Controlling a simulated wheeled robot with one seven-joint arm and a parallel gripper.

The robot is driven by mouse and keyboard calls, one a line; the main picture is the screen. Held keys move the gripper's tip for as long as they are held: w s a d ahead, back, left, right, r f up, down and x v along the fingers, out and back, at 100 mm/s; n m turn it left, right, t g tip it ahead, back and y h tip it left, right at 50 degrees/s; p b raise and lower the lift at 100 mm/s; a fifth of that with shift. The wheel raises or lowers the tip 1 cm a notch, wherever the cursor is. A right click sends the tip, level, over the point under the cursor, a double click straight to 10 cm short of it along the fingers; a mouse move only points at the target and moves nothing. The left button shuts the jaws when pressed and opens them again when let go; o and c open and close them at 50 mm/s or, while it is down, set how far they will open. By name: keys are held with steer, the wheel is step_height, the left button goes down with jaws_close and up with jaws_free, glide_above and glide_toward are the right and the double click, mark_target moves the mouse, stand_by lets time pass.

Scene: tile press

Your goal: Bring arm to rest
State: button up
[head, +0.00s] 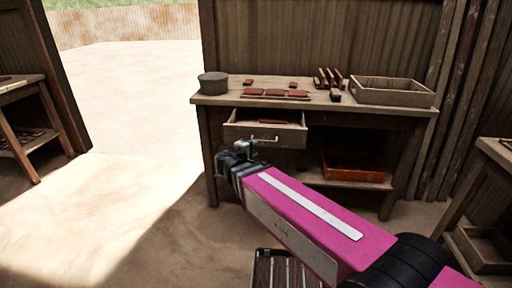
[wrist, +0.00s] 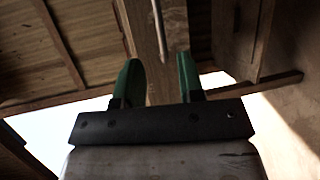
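My arm reaches from the lower right of the head view toward the wooden workbench, with a pink forearm. My gripper (head: 246,147) is just in front of the left end of the bench's pulled-out drawer (head: 285,131). I cannot tell whether it touches the drawer front. In the wrist view the two green fingers of my gripper (wrist: 160,76) stand apart with nothing visible held between them. Beyond them are a wooden post and a thin metal rod (wrist: 158,25). The drawer's metal handle (head: 266,138) shows just right of my gripper in the head view.
The workbench (head: 225,100) bears a grey round pot (head: 213,83), reddish tiles (head: 275,94) and a wooden tray (head: 392,92). An orange crate (head: 353,166) sits on its lower shelf. Other tables stand at left and right. Sandy floor at left is clear.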

steer(key=shift+s+a, duration=0.1)
steer(key=shift+s, duration=0.1)
steer(key=s+d+f+m+g+y, duration=0.3)
steer(key=d+f+m+g, duration=0.4)
steer(key=d+f, duration=0.3)
steer(key=s+d+f+m+g+y, duration=0.3)
steer(key=d+f+m+g, duration=0.3)
steer(key=d, duration=1.2)
step_height(320, 180, down, 4)
steer(key=shift+s+d+m+g+y, duration=0.35)
steer(key=shift+s+g, duration=0.25)
steer(key=shift+g, duration=0.2)
